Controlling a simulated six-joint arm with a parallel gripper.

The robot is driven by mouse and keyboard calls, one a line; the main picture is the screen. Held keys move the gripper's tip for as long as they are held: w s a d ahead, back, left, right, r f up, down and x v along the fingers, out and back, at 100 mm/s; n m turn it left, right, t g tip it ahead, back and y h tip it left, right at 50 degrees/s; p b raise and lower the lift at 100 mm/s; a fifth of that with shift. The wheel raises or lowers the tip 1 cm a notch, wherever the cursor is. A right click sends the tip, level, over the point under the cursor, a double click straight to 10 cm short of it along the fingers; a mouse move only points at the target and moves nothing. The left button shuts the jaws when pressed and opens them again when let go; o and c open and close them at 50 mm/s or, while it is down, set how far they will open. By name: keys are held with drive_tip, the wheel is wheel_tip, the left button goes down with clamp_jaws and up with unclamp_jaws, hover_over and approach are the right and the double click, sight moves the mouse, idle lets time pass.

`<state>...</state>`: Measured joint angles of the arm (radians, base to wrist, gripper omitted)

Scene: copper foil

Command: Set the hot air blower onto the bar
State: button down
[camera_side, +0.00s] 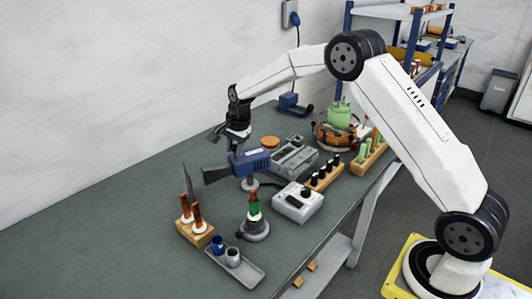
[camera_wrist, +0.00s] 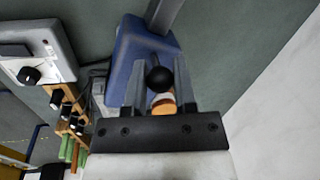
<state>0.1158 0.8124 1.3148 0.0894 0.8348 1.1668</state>
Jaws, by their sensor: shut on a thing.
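The hot air blower (camera_side: 252,162) has a blue body and a dark flared nozzle pointing left in the side view. My gripper (camera_side: 238,147) is above it and shut on it. In the wrist view the blower's blue body (camera_wrist: 133,52) lies under and beyond my gripper (camera_wrist: 157,92), with the grey nozzle running to the top edge. A black ball (camera_wrist: 159,79) and an orange round piece show between the fingers. A pale upright stand (camera_side: 250,184) is below the blower in the side view. I cannot tell if they touch, or which part is the bar.
A burner-like stand (camera_side: 255,229), a grey control box (camera_side: 298,204), a wooden block with copper-coloured tubes (camera_side: 194,234) and a tray with two cups (camera_side: 248,277) are nearby. Wooden racks and a green vessel (camera_side: 339,116) stand right. The left bench is clear.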

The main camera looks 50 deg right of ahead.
sight(243, 162)
drive_tip(key=n, duration=0.1)
drive_tip(key=s+n, duration=0.1)
drive_tip(key=n, duration=0.1)
drive_tip(key=shift+r+y, duration=0.1)
drive_tip(key=shift+y, duration=0.2)
drive_tip(key=n, duration=0.1)
drive_tip(key=s+n, duration=0.1)
drive_tip(key=n, duration=0.1)
drive_tip(key=shift+s+n+g+y, duration=0.25)
drive_tip(key=shift+n+g+y, duration=0.05)
drive_tip(key=n, duration=0.1)
drive_tip(key=s+n, duration=0.1)
drive_tip(key=n, duration=0.1)
drive_tip(key=shift+s+d+g, duration=0.15)
drive_tip(key=shift+d+g, duration=0.15)
drive_tip(key=shift+s+d+n+g+y, duration=0.2)
drive_tip(key=shift+s+n, duration=0.1)
drive_tip(key=shift+n, duration=0.65)
drive_tip(key=shift+s+d+n+g+y, duration=0.1)
drive_tip(key=shift+s+d+n, duration=0.15)
drive_tip(key=shift+n, duration=0.7)
drive_tip(key=shift+c, duration=2.1)
unclamp_jaws()
drive_tip(key=shift+a, duration=0.1)
wheel_tip(243, 162, up, 8)
drive_tip(key=d, duration=0.1)
drive_tip(key=shift+s+d+f, duration=0.15)
drive_tip(key=shift+d+f, duration=0.05)
drive_tip(key=shift+d, duration=0.1)
